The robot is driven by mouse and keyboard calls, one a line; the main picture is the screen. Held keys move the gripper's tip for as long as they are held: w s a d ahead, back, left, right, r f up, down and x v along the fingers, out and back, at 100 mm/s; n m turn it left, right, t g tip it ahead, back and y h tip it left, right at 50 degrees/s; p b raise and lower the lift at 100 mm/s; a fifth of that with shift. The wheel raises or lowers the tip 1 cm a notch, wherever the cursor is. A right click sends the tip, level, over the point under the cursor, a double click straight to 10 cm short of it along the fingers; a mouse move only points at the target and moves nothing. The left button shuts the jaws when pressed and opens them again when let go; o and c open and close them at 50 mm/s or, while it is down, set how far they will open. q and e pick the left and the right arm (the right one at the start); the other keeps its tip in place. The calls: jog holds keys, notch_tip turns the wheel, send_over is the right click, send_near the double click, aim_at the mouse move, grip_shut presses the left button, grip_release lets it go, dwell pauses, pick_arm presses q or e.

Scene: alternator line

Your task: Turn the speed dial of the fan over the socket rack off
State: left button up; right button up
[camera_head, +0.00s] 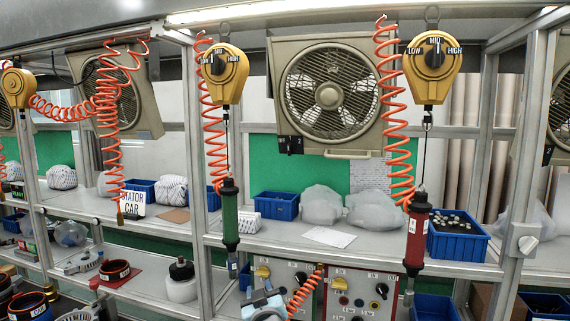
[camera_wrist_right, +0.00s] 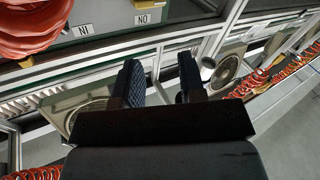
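A beige box fan (camera_head: 331,90) with a dark round grille hangs at the upper middle of the head view. A small black control (camera_head: 290,145) sits at its lower left corner; its setting is too small to read. Dials marked LOW, MID and HIGH show on two yellow hanging units, one left of the fan (camera_head: 218,65) and one right of it (camera_head: 435,52). I cannot tell which rack is the socket rack. My right gripper (camera_wrist_right: 158,82) shows in the right wrist view with its two black fingers apart and nothing between them. My left gripper is not visible.
Orange coiled hoses (camera_head: 393,110) hang beside the fan. A green tool (camera_head: 230,215) and a red tool (camera_head: 418,232) hang below the yellow units. A shelf (camera_head: 375,243) holds blue bins (camera_head: 276,206) and plastic bags. Another fan (camera_head: 118,95) hangs at the left.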

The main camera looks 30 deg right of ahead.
jog(key=w+d+r+m+h+b, duration=0.2)
jog(key=w+r+h, duration=0.1)
jog(key=r, duration=0.5)
jog(key=w+d+r+m+h+b, duration=0.1)
jog(key=w+d+r+m+h, duration=0.15)
jog(key=r, duration=0.55)
jog(key=m+g+h+b, duration=0.2)
jog(key=m+g+h, duration=0.1)
jog(key=m+h, duration=0.15)
send_near(288, 148)
jog(key=p+x, duration=0.2)
jog(key=x, duration=0.6)
jog(key=shift+w+d+r, duration=0.1)
jog(key=shift+d+r, duration=0.1)
jog(key=shift+w+d+r, duration=0.2)
jog(key=shift+w+d, duration=0.2)
jog(key=shift+d, duration=0.05)
grip_shut()
